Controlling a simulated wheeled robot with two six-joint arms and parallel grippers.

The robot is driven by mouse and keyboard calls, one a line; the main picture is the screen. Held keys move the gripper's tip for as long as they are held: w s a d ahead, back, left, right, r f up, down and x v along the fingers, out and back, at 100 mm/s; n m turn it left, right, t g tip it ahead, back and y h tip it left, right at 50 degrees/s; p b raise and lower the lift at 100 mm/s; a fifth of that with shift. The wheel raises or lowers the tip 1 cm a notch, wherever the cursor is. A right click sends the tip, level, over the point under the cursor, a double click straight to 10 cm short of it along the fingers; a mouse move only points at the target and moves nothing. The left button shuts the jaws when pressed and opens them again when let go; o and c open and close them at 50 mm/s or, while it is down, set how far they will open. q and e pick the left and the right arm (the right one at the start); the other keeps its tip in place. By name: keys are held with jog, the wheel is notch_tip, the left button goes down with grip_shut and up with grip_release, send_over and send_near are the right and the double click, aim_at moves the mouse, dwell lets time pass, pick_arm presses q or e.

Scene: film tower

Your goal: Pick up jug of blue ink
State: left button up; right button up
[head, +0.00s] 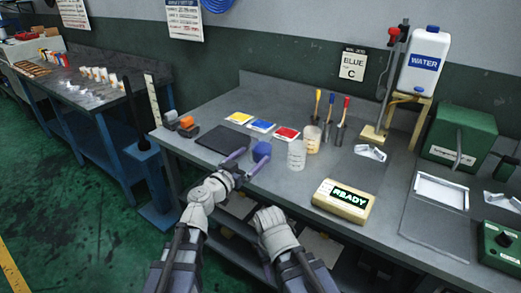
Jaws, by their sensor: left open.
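The jug of blue ink (261,149) stands on the grey bench near its front edge, seen as a small blue container. My left gripper (254,156) is open, with its two purple fingers pointing at the jug. The fingertips are close to the jug's near side; I cannot tell whether they touch it or reach around it. The fingers hide part of its lower body. My right arm shows at the bottom centre, in front of the bench edge, but its gripper fingers cannot be made out.
A clear beaker (297,154) stands just right of the jug, with an amber-toned beaker (313,139) behind it. A dark mat (208,139) lies left. Yellow, blue and red cards (261,126) lie behind. A READY box (343,201) sits right, near the front edge.

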aim_at(257, 151)
pick_arm(q)
jog(key=x, duration=0.4)
jog(key=shift+w+a+f, duration=0.1)
jog(key=shift+w+a, duration=0.05)
jog(key=shift+w, duration=0.1)
jog(key=shift+s, duration=0.1)
grip_shut()
dwell(0.4)
